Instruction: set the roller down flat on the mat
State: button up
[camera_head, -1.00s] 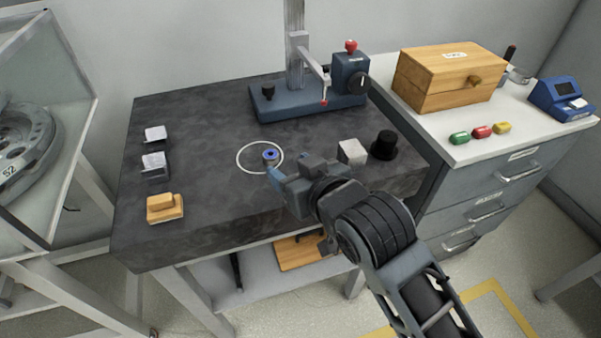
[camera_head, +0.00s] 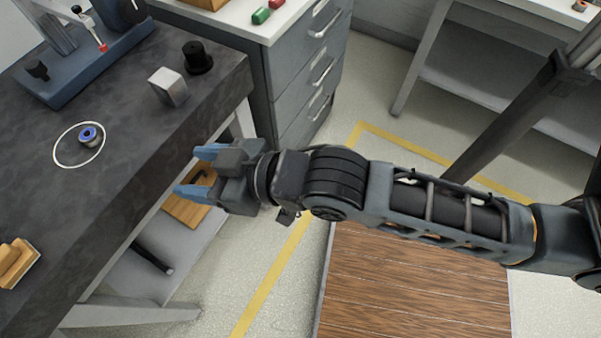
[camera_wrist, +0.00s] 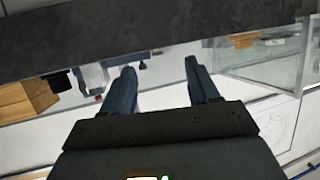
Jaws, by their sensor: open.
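A small roller with a blue ring face and a pale rim (camera_head: 88,134) sits on the dark stone tabletop (camera_head: 150,140), its ring face up. It lies inside a thin white circle (camera_head: 58,160), towards the circle's upper right. My gripper (camera_head: 195,172) is open and empty, to the right of the roller and apart from it, by the table's front edge. The wrist view shows both blue fingers (camera_wrist: 160,85) spread with nothing between them. I cannot make out a separate mat; the white circle is the only marked spot around the roller.
A metal block (camera_head: 168,87) and a black knobbed cylinder (camera_head: 197,57) stand near the table's right edge. A blue gauge stand (camera_head: 75,70) is behind. A wooden block (camera_head: 15,262) lies at left. A grey drawer cabinet (camera_head: 300,60) stands beyond. Free tabletop lies around the circle.

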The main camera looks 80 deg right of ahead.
jog(key=s+d+f+v, duration=0.1)
jog(key=f+v, duration=0.2)
jog(key=v, duration=1.5)
jog(key=shift+s+d+f+n+t+y, duration=0.15)
jog(key=shift+s+d+n+t+y, duration=0.05)
jog(key=shift+s+n+t+y, duration=0.2)
jog(key=shift+o, duration=0.4)
jog(key=shift+s+r, duration=0.3)
jog(key=shift+s, duration=0.05)
